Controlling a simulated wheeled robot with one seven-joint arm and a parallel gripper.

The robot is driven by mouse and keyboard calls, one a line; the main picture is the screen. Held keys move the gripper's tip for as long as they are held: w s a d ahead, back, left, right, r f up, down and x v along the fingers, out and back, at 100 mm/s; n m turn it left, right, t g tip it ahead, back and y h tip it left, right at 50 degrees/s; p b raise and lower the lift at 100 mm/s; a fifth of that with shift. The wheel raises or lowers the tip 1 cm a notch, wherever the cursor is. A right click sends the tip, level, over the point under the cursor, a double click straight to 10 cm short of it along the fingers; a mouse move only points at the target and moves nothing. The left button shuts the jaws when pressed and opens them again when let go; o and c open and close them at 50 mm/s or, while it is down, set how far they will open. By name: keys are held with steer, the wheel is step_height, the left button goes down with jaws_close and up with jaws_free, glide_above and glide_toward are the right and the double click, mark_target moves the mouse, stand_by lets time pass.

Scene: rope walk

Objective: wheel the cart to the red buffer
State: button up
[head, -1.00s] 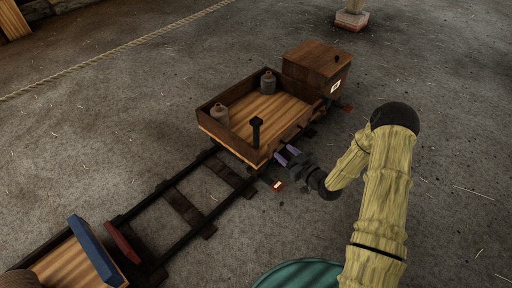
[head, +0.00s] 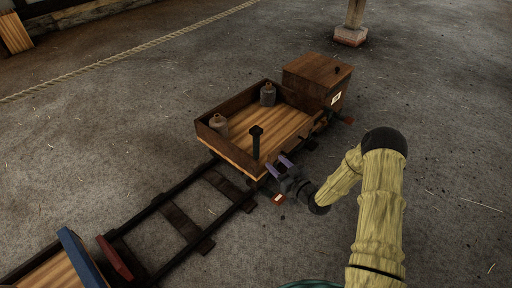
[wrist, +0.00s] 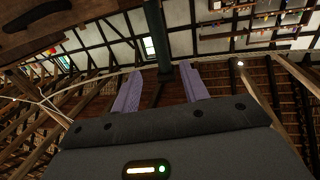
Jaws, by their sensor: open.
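The cart (head: 238,158) is a wooden flatbed standing on dark rails, with low sides and a dark upright post (head: 256,147) at its near side. A red board (head: 115,260), seemingly the red buffer, stands across the track at lower left, apart from the cart. My gripper (head: 279,167) is open, its purple fingers close to the cart's near side, just right of the post. In the wrist view a dark green post (wrist: 157,38) shows between and beyond the open fingers. I cannot tell whether they touch it.
A blue board (head: 84,258) on a wooden bed stands beyond the red board. A pillar base (head: 350,37) is at the back. The right floor is clear.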

mark_target(258, 147)
steer(key=b+x, duration=0.5)
steer(key=x, duration=0.7)
steer(key=shift+w+a+f, duration=0.1)
steer(key=shift+w+a, duration=0.05)
steer(key=shift+w, duration=0.05)
steer(key=shift+w+a, duration=0.2)
jaws_close()
